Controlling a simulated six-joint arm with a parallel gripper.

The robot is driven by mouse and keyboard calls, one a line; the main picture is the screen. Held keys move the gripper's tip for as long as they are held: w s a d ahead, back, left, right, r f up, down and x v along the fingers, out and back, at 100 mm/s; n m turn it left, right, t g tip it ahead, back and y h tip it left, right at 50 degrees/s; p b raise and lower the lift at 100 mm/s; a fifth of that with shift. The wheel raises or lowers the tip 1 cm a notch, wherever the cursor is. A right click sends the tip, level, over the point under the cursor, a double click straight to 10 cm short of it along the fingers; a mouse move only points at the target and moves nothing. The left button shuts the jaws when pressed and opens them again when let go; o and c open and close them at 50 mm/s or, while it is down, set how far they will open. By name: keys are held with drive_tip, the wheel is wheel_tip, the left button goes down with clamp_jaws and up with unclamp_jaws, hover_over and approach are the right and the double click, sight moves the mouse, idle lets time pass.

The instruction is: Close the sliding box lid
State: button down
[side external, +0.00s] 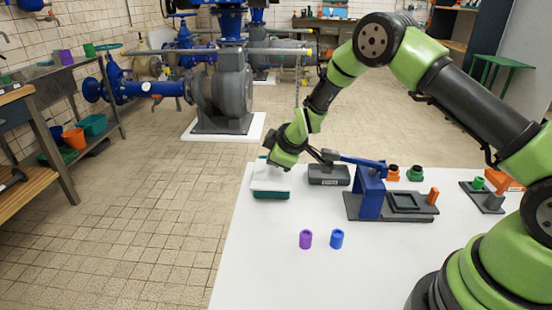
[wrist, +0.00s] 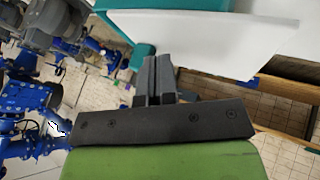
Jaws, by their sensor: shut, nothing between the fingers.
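The box (side external: 271,195) is teal and stands near the back left edge of the white table. Its white lid (side external: 270,180) lies on top and also shows in the wrist view (wrist: 215,38), with teal box parts (wrist: 140,52) beside it. How far the lid is slid across cannot be told. My gripper (side external: 268,161) is tilted down at the far end of the box in the side view. In the wrist view its dark fingers (wrist: 155,65) are together and empty, close to the lid and teal edge. Whether they touch either is unclear.
A dark grey block (side external: 328,175) stands right of the box. A blue post with a lever (side external: 370,190) is further right. Purple (side external: 306,239) and blue (side external: 337,239) cylinders stand in front. The front left of the table is clear.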

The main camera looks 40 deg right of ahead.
drive_tip(key=shift+w+d, duration=0.8)
drive_tip(key=shift+w, duration=0.15)
drive_tip(key=shift+w+d, duration=0.4)
drive_tip(key=shift+d, duration=0.25)
wheel_tip(320, 180, up, 10)
wheel_tip(320, 180, up, 8)
drive_tip(key=m, duration=0.3)
hover_over(285, 174)
drive_tip(key=s+a+r+m+y, duration=0.1)
drive_tip(key=s+a+r+m, duration=0.15)
drive_tip(key=s+r, duration=0.6)
drive_tip(key=s+a+f+m+y, duration=0.1)
drive_tip(key=s+m, duration=0.2)
drive_tip(key=s, duration=0.7)
drive_tip(key=s+a+f+m, duration=0.1)
drive_tip(key=s+a+m, duration=0.1)
drive_tip(key=s, duration=0.8)
drive_tip(key=shift+s+a+m+y, duration=0.25)
drive_tip(key=shift+s+m+y, duration=0.15)
drive_tip(key=shift+m, duration=0.25)
drive_tip(key=shift+f, duration=0.1)
